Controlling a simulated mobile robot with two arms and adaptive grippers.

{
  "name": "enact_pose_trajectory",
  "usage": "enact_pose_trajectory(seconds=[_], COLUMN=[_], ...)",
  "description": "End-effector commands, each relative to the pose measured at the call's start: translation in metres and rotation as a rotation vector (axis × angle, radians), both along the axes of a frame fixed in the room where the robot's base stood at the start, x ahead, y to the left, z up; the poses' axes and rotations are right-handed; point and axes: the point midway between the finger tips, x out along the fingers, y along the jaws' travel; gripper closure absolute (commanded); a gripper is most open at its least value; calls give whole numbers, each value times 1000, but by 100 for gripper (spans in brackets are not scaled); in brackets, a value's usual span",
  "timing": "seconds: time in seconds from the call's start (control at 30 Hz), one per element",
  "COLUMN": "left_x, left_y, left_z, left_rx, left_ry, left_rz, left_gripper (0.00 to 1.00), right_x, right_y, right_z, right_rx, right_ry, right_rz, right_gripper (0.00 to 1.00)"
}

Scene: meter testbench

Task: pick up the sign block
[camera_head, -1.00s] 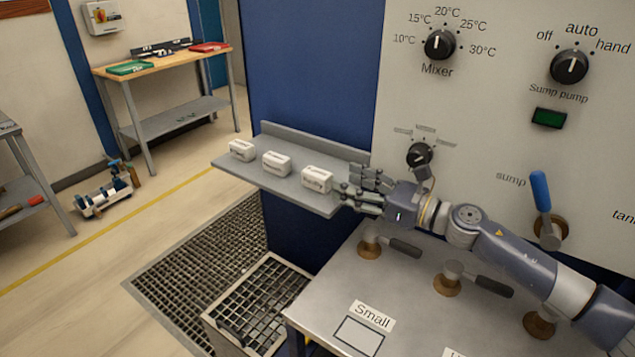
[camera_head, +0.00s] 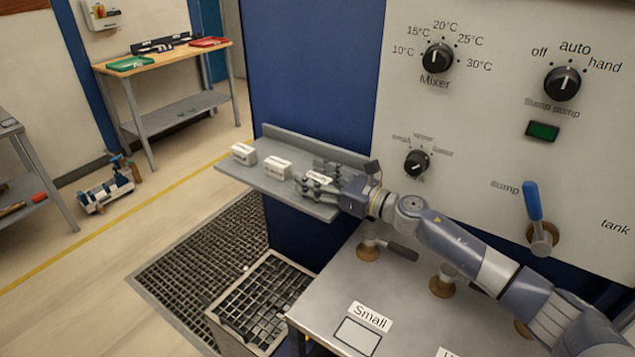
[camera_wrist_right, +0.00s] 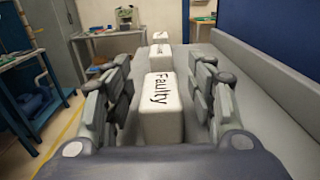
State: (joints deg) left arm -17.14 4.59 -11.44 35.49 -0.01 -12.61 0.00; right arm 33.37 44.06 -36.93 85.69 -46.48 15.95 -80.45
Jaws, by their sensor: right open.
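Three white sign blocks stand in a row on a grey shelf (camera_head: 262,181). The nearest block (camera_wrist_right: 160,110), marked "Faulty", shows in the right wrist view between the two fingers of my right gripper (camera_wrist_right: 162,95). The fingers are open, one on each side, with a visible gap to the block. In the head view my right gripper (camera_head: 318,183) partly covers this block (camera_head: 316,177). The middle block (camera_head: 278,167) and the far block (camera_head: 243,153) stand further left and are also in line beyond it in the wrist view. My left gripper is not in view.
The shelf's raised back edge (camera_wrist_right: 270,85) runs close along the right of my gripper. A panel with knobs (camera_head: 436,58) and a blue lever (camera_head: 533,201) stands behind my arm. A metal bench with handles (camera_head: 402,251) lies below. A floor grating (camera_head: 185,270) is left of it.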

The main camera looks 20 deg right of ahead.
Motion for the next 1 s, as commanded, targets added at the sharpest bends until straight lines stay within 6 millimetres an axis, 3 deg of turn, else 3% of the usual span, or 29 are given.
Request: enact_pose_trajectory(seconds=[0.1, 0.3, 0.73, 1.0], left_x=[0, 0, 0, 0], left_y=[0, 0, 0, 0], left_z=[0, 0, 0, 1], left_rx=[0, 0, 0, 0], left_ry=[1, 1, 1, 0], left_rz=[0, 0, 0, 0], left_gripper=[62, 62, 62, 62], right_x=[0, 0, 0, -1], right_y=[0, -1, -1, -1], right_z=[0, 0, 5, 41], right_rx=[0, 0, -2, -6], right_ry=[0, 0, -3, -7], right_rz=[0, -1, 0, 0], right_gripper=[51, 96, 97, 97])
